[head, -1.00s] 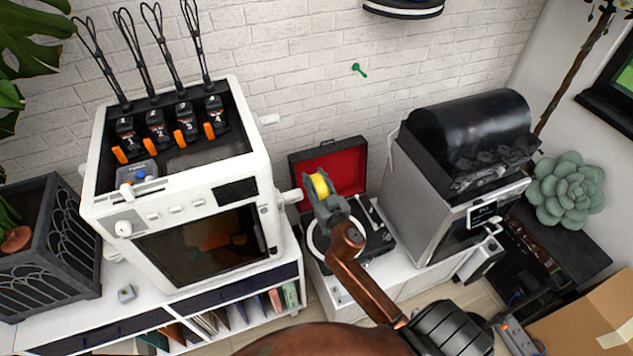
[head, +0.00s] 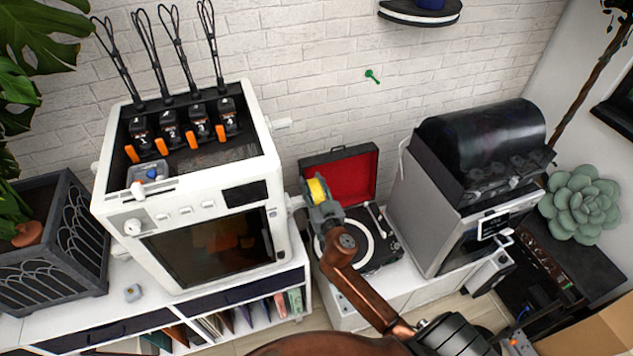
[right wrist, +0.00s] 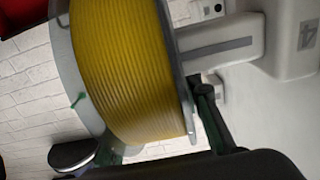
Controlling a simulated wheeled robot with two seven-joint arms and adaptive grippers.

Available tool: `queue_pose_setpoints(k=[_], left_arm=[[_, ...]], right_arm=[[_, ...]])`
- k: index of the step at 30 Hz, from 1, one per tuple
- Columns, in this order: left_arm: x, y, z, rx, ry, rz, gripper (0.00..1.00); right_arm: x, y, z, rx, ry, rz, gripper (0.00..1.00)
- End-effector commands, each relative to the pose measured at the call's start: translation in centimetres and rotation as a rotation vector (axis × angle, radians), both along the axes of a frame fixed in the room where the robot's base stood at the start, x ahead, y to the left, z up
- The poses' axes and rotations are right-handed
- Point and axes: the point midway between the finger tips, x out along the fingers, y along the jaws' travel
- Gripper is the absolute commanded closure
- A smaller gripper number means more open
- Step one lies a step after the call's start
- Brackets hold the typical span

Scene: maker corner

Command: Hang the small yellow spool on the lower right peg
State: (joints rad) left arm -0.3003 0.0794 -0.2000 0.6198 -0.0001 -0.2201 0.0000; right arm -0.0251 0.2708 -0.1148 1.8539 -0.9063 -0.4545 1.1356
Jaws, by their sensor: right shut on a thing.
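The small yellow spool (head: 317,189) is held upright beside the right side of the white printer (head: 209,211). My right gripper (head: 324,206) is shut on it from below and in front. In the right wrist view the yellow winding (right wrist: 130,70) and clear flanges fill the middle. The lower right peg (head: 296,202) sticks out of the printer's side, just left of the spool. In the right wrist view a white peg (right wrist: 220,42) reaches to the spool's flange; I cannot tell whether it enters the hub. An upper right peg (head: 282,124) is empty. My left gripper is out of view.
An open record player (head: 380,241) with a red-lined lid stands behind and below the spool. A grey machine (head: 437,215) with a dark cover stands right. A green wall peg (head: 372,76) and a dark shelf (head: 420,14) are on the brick wall.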

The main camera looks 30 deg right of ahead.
Motion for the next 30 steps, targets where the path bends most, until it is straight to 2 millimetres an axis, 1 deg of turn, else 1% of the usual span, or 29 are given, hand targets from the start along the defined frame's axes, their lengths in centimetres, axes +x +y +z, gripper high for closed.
queue_pose_setpoints(k=[19,21,24,30], left_arm=[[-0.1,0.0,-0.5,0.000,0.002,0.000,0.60],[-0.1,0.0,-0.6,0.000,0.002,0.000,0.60],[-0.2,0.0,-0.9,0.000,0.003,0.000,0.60],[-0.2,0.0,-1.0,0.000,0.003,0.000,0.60]], right_arm=[[0.9,3.5,0.1,0.001,-0.002,0.000,1.00],[0.9,3.7,0.1,0.000,-0.002,0.000,1.00],[0.9,3.6,-0.3,0.000,-0.002,0.000,1.00],[0.9,3.6,-0.4,0.000,-0.002,0.001,1.00]])
